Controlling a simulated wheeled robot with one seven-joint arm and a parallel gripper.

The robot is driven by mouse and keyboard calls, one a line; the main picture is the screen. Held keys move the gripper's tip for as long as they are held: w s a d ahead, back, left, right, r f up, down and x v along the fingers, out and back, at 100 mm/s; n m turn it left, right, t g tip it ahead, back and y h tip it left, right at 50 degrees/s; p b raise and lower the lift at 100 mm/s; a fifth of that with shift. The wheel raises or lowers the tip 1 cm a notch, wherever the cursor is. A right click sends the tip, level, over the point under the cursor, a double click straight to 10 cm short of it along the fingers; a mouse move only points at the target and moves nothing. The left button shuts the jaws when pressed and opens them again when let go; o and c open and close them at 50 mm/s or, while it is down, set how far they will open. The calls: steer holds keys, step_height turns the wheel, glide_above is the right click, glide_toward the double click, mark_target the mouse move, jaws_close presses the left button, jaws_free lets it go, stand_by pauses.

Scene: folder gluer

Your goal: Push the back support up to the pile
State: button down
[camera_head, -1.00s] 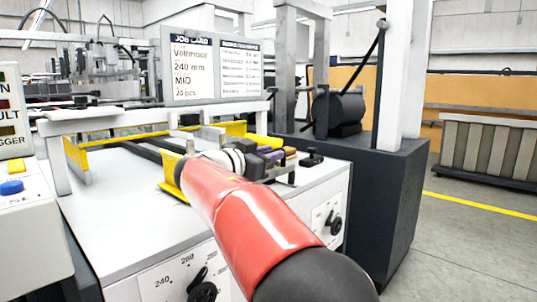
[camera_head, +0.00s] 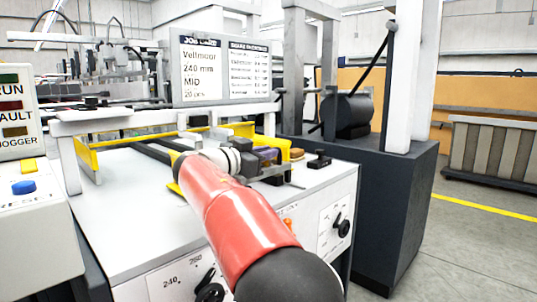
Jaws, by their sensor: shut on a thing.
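My gripper (camera_head: 258,162) is at the back right of the white machine top, at the end of my red arm. It is shut on a small purplish-brown part (camera_head: 267,154), which seems to be the back support; the jaws hide most of it. A thin grey metal piece (camera_head: 284,174) shows just below the jaws. Yellow guides stand left (camera_head: 87,158) and behind (camera_head: 240,129) the gripper. I cannot make out the pile; my arm and gripper cover much of the space between the guides.
A black block (camera_head: 319,161) and a small orange-brown piece (camera_head: 297,153) sit right of the gripper. A job card board (camera_head: 225,68) stands behind. A control box (camera_head: 22,190) is at the left. The white top (camera_head: 125,215) is clear in front.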

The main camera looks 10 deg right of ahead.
steer(key=c, duration=1.5)
jaws_free()
steer(key=shift+o, duration=0.2)
step_height(320, 180, up, 20)
steer(key=p, duration=0.5)
